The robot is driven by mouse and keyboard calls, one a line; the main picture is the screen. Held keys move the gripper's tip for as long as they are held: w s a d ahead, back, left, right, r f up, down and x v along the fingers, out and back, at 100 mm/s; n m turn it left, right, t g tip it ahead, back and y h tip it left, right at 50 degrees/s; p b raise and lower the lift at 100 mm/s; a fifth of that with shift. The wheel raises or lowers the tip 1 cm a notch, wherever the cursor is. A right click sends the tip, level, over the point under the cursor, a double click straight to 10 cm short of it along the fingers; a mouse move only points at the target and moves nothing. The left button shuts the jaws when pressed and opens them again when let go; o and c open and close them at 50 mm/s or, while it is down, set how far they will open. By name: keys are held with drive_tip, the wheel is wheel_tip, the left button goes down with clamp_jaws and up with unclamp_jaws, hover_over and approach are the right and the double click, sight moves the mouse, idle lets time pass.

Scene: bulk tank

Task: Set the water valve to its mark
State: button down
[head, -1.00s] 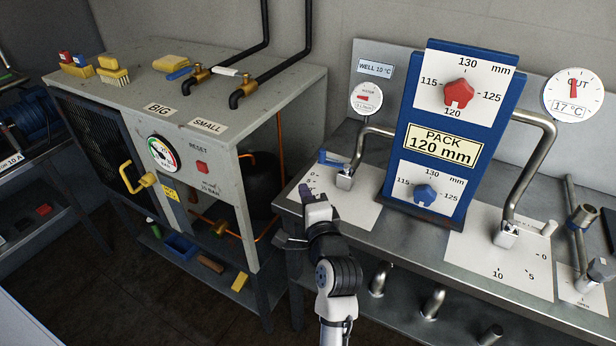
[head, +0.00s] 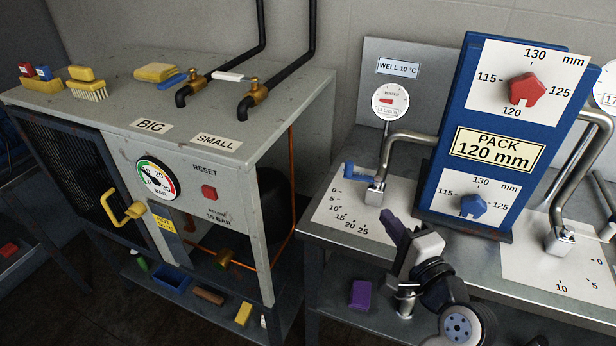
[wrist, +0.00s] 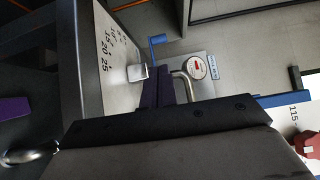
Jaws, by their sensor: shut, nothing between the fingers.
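The water valve (head: 375,195) is a steel block at the foot of a bent pipe, on a white scale plate (head: 345,212) marked 0 to 25. Its blue handle (head: 360,172) points left, near the 0 end of the scale. The block (wrist: 138,73) and blue handle (wrist: 158,40) also show in the wrist view. The round WATER gauge (head: 390,101) stands behind; its small label is hard to read. My gripper (head: 393,223) is shut and empty, in front of and right of the valve, apart from the handle. Its dark purple fingers (wrist: 165,87) partly cover the pipe in the wrist view.
A blue PACK 120 mm board (head: 450,180) stands right of the valve, with red and blue knobs. Another pipe and scale plate (head: 590,270) lie further right. The grey compressor cabinet (head: 235,180) stands left, across a gap. A purple block (head: 360,294) lies below the bench top.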

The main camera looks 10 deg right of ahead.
drive_tip(key=shift+s, duration=0.2)
drive_tip(key=shift+w+r, duration=0.1)
drive_tip(key=shift+w, duration=0.05)
drive_tip(key=p, duration=0.4)
approach(351, 170)
drive_tip(key=w, duration=0.2)
drive_tip(key=w+a, duration=0.1)
drive_tip(key=w, duration=0.2)
drive_tip(key=shift+r, duration=0.1)
drive_tip(key=shift+w+a, duration=0.15)
drive_tip(key=shift+w, duration=0.7)
